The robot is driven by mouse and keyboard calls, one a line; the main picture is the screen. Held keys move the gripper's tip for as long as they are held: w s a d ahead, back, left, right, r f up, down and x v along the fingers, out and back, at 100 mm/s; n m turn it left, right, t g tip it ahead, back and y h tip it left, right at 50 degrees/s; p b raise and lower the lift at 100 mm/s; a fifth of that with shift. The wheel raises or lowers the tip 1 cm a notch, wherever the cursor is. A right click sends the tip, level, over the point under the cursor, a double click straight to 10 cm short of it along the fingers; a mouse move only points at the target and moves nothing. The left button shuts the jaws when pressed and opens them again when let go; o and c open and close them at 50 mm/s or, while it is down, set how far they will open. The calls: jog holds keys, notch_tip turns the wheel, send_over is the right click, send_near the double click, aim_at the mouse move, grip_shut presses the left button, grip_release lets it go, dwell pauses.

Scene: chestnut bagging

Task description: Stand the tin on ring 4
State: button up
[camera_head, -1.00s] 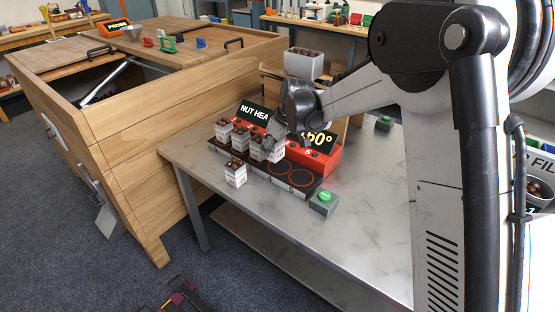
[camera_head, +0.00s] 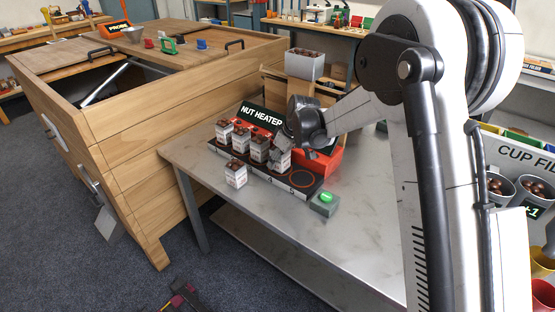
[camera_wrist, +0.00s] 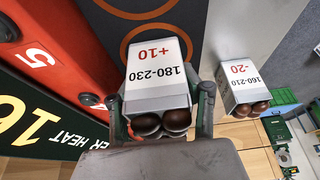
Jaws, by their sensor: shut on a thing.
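My gripper (camera_wrist: 160,95) is shut on a white tin (camera_wrist: 157,72) labelled "180-230 +10", with brown chestnuts at its top. In the head view the held tin (camera_head: 282,162) is at the heater's row of rings, right of the other tins, partly hidden by my gripper (camera_head: 279,153). In the wrist view it partly covers an orange ring (camera_wrist: 160,33), the one beside the ring by the "5" (camera_wrist: 38,57). I cannot tell whether its base touches the plate. Ring 5 (camera_head: 302,179) is bare.
Tins stand on the heater (camera_head: 318,185) at its left end, close to the held one. Another tin (camera_head: 236,175), labelled "160-210 -20" in the wrist view (camera_wrist: 243,78), stands on the table in front. A green button box (camera_head: 324,204) is at right. The table's right part is clear.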

jog(key=o, duration=1.2)
jog(key=shift+f, duration=0.1)
jog(key=shift+o, duration=0.2)
jog(key=shift+r, duration=0.3)
jog(key=p+v, duration=0.1)
jog(key=v, duration=1.1)
jog(key=shift+p, duration=0.35)
jog(key=shift+s+d, duration=0.1)
